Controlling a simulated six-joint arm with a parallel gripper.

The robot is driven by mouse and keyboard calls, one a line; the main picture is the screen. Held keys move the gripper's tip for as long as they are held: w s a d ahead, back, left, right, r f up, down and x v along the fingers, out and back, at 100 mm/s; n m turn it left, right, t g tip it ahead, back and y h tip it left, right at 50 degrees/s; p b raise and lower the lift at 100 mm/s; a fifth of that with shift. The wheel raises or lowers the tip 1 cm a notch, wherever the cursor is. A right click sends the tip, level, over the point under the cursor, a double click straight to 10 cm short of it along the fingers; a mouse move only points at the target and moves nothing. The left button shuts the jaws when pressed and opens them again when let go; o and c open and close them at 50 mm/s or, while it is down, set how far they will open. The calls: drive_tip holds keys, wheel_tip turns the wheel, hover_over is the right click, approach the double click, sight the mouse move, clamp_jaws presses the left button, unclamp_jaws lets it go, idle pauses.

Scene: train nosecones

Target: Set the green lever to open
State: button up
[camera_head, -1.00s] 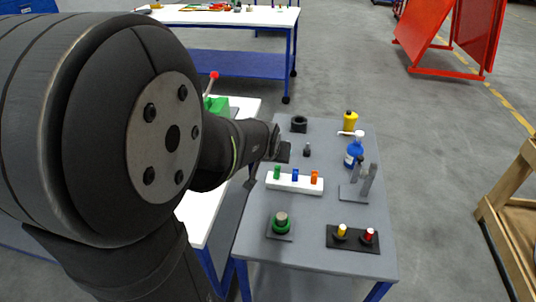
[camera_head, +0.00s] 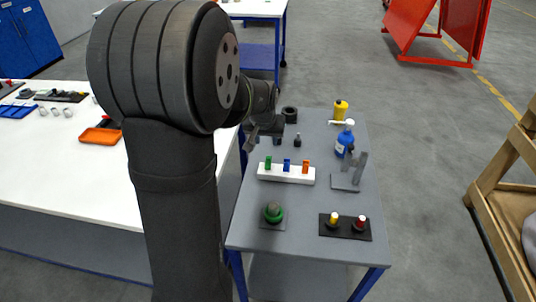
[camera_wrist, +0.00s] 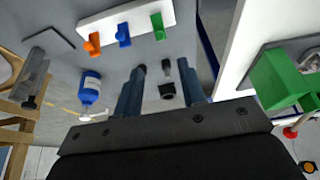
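A white block (camera_head: 284,176) on the grey table carries a row of three small levers. The green lever (camera_head: 268,162) is at its left end, the blue lever (camera_head: 286,165) in the middle and the orange lever (camera_head: 305,166) at the right. In the wrist view the green lever (camera_wrist: 158,27) is on the right of the row. My gripper (camera_wrist: 161,66) has its two fingers apart, with nothing visibly held between them. In the head view my gripper (camera_head: 254,137) is above the table's left edge, behind and left of the block, apart from the levers.
A blue bottle (camera_head: 344,144), yellow bottle (camera_head: 340,109) and grey upright stand (camera_head: 349,180) are on the right. A green knob (camera_head: 273,213) and black plate (camera_head: 345,233) with yellow and red buttons are in front. A green box (camera_wrist: 276,82) shows on the white table in the wrist view.

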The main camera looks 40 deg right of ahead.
sight(268, 157)
drive_tip(key=x, duration=1.1)
drive_tip(key=shift+f, duration=0.15)
drive_tip(key=shift+c, duration=0.5)
clamp_jaws()
